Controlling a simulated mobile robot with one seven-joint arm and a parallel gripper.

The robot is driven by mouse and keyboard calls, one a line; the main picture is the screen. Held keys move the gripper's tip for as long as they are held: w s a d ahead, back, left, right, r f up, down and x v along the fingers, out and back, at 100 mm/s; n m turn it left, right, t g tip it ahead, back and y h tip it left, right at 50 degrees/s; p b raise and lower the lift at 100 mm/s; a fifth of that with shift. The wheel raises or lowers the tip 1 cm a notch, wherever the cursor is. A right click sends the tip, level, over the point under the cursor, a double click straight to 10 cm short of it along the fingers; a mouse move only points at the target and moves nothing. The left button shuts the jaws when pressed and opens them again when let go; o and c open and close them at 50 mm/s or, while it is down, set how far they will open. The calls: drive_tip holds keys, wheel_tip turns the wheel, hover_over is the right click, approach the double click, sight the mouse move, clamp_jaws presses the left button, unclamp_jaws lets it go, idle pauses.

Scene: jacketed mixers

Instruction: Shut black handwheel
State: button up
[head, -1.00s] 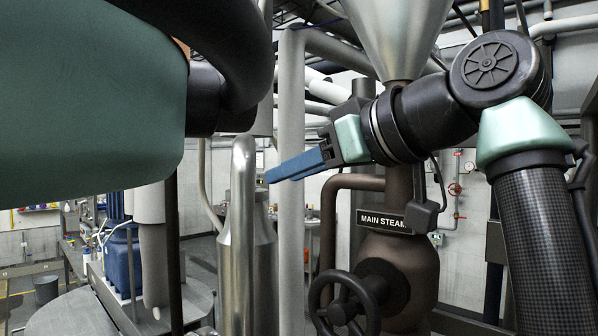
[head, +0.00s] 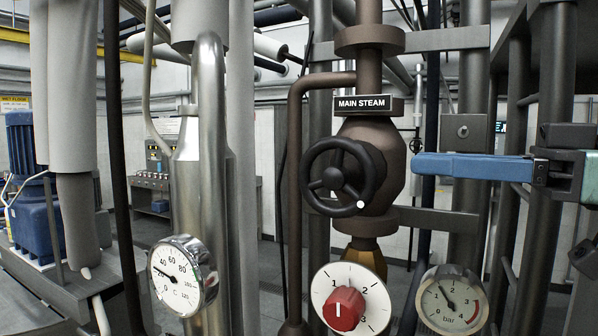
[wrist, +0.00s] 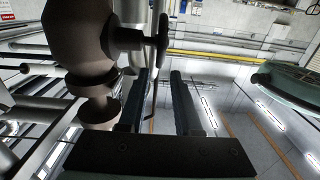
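The black handwheel (head: 333,177) is a three-spoked wheel on the front of the brown valve body (head: 392,150), under the "MAIN STEAM" label (head: 361,104). A small white dot shows on its lower right rim. My gripper (head: 416,166) has long blue fingers pointing left, to the right of the wheel and apart from it. In the wrist view the handwheel (wrist: 163,38) appears edge-on ahead of the fingertips. There my gripper (wrist: 163,74) shows two separated fingers with nothing between them.
A red-knobbed dial (head: 343,308) and a bar gauge (head: 452,303) sit below the valve. A temperature gauge (head: 182,275) is at lower left on a steel pipe (head: 212,130). A brown pipe (head: 296,200) runs just left of the wheel. Grey posts stand behind my gripper.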

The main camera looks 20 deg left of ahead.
sight(304, 156)
drive_tip(key=a+p, duration=0.3)
drive_tip(key=a, duration=0.8)
drive_tip(key=shift+w+a+r+p, duration=0.1)
drive_tip(key=shift+w+p, duration=0.05)
drive_tip(key=shift+p, duration=0.25)
clamp_jaws()
